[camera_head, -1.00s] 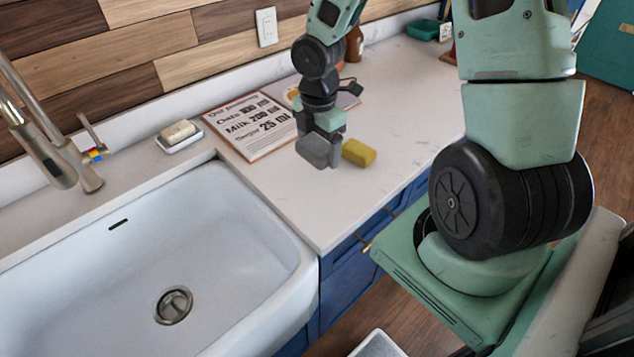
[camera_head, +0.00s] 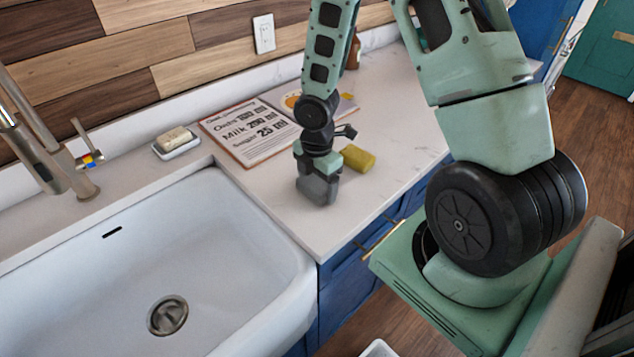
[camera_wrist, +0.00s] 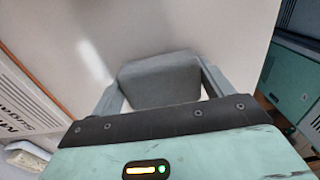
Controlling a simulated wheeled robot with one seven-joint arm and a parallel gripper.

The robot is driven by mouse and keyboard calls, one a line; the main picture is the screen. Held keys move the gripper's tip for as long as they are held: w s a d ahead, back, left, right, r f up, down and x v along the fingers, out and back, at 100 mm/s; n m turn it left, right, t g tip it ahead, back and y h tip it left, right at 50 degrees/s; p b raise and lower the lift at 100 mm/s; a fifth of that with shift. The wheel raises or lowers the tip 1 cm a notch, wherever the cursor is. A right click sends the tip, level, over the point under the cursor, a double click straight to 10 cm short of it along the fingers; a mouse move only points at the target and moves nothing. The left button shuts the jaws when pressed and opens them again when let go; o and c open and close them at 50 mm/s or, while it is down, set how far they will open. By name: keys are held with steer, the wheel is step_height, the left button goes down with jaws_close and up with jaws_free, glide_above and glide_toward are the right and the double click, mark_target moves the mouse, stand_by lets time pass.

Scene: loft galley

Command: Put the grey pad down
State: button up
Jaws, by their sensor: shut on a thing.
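The grey pad (camera_head: 317,190) is a small block at the lower end of my arm, over the white counter to the right of the sink. My gripper (camera_head: 318,180) points down and is shut on it. In the wrist view the grey pad (camera_wrist: 160,80) sits between the two fingers of my gripper (camera_wrist: 160,95), with pale counter beyond it. The pad is close to the counter top; I cannot tell whether it touches.
A yellow sponge (camera_head: 358,158) lies just right of the gripper. A printed board (camera_head: 250,132) lies behind it. A white sink (camera_head: 215,255) is at left, with a soap dish (camera_head: 176,144) behind it. Bare counter (camera_head: 275,210) lies in front of the pad.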

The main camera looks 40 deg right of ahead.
mark_target(317, 181)
steer(key=shift+f, duration=0.2)
steer(key=o, duration=1)
steer(key=shift+r, duration=0.1)
step_height(317, 181, up, 11)
steer(key=p, duration=0.3)
steer(key=s+a+r+m, duration=0.3)
steer(key=s+a+r, duration=0.1)
steer(key=s+a, duration=0.2)
steer(key=s+a+r+m, duration=0.4)
steer(key=s+a, duration=0.2)
steer(key=a, duration=0.3)
steer(key=s+a+r+m, duration=0.3)
steer(key=s+a+r, duration=0.1)
steer(key=a, duration=0.4)
steer(key=shift+s+m+y, duration=0.3)
steer(key=shift+s, duration=0.6)
steer(key=shift+f, duration=0.1)
